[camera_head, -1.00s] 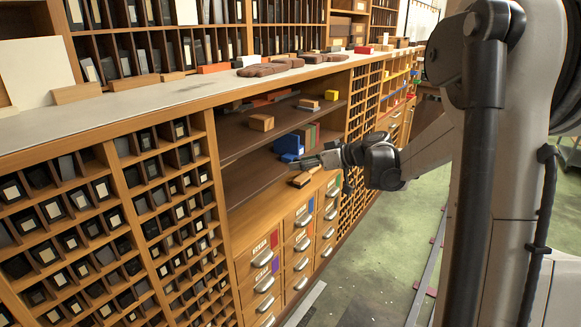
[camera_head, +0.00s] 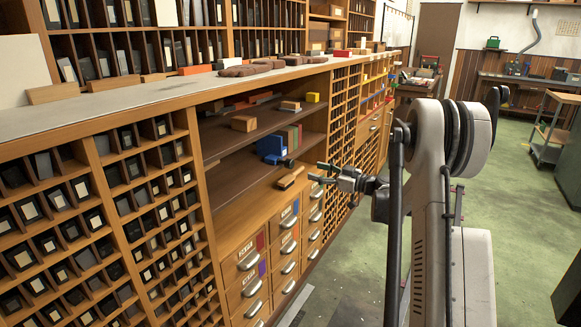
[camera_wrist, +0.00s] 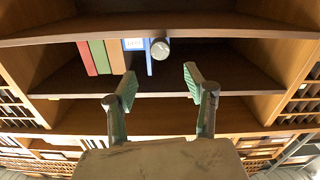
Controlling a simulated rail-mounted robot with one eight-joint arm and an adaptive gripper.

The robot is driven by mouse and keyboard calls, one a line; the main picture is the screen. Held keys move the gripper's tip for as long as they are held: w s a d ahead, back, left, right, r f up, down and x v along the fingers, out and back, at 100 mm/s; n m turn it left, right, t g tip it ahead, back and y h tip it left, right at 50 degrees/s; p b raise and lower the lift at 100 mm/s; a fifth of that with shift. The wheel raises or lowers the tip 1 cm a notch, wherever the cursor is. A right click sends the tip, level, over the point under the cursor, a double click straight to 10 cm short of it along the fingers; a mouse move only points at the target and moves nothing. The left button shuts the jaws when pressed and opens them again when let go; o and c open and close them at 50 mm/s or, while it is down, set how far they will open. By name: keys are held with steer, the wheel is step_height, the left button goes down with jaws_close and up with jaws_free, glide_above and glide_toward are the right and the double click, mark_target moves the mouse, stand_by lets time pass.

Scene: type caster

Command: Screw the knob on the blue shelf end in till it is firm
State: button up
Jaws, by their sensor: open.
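The blue shelf end (camera_head: 269,145) stands on the open cabinet shelf, at the right end of a short row of books. In the wrist view it is a thin upright blue plate (camera_wrist: 149,59). The knob (camera_wrist: 160,48) is a grey round cylinder on its front, at the top centre of the wrist view. In the head view the knob (camera_head: 288,162) is small and dark. My gripper (camera_head: 321,172) is in front of the shelf opening, apart from the knob. Its two green-padded fingers (camera_wrist: 160,78) are open and empty, with the knob above the gap between them in the wrist view.
Red, green and tan books (camera_wrist: 100,57) stand left of the shelf end. A wooden block with a dark top (camera_head: 290,178) lies on the lower ledge near my gripper. Another shelf board (camera_wrist: 150,30) crosses above. Drawers with metal handles (camera_head: 250,262) are below.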

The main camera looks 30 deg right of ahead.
mark_target(292, 164)
steer(key=b+x, duration=0.2)
steer(key=x, duration=0.9)
steer(key=shift+w+a, duration=0.1)
steer(key=shift+w, duration=0.15)
steer(key=c, duration=1.1)
